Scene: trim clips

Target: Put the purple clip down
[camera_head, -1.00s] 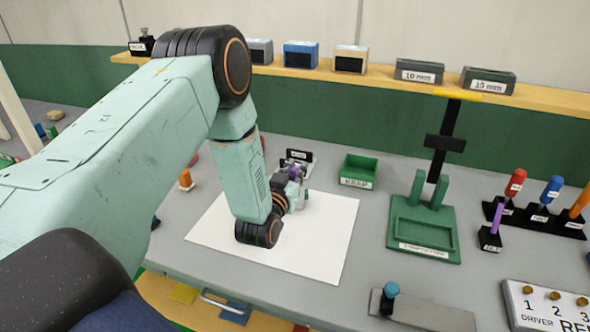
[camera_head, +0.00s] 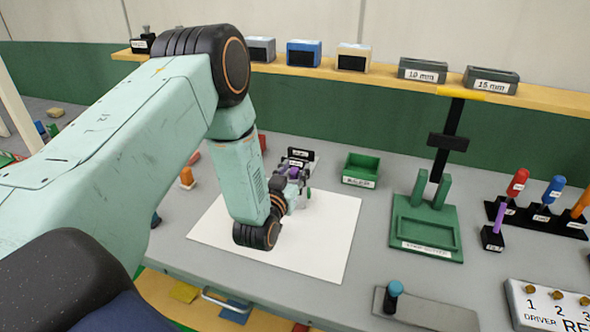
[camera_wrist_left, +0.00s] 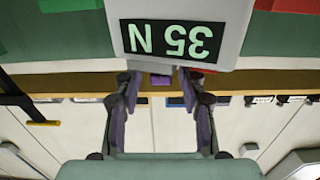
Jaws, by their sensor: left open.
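My left gripper (camera_head: 296,178) is at the back edge of the white sheet (camera_head: 325,235), in front of a small stand with a dark label plate (camera_head: 300,153). In the left wrist view the gripper (camera_wrist_left: 160,88) is open, its two purple-lined fingers apart. A small purple piece, apparently the purple clip (camera_wrist_left: 160,80), shows between the fingertips, under a grey block with an upside-down "35 N" plate (camera_wrist_left: 173,40). A gap shows on each side of it. Most of the clip is hidden, and I cannot tell what it rests on. My right gripper is not in view.
A green bin (camera_head: 361,169) stands to the right of my left gripper. A green fixture (camera_head: 426,228) is farther right, near a black post (camera_head: 445,142). An orange-topped piece (camera_head: 187,177) stands left of the sheet. The sheet's right part is bare.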

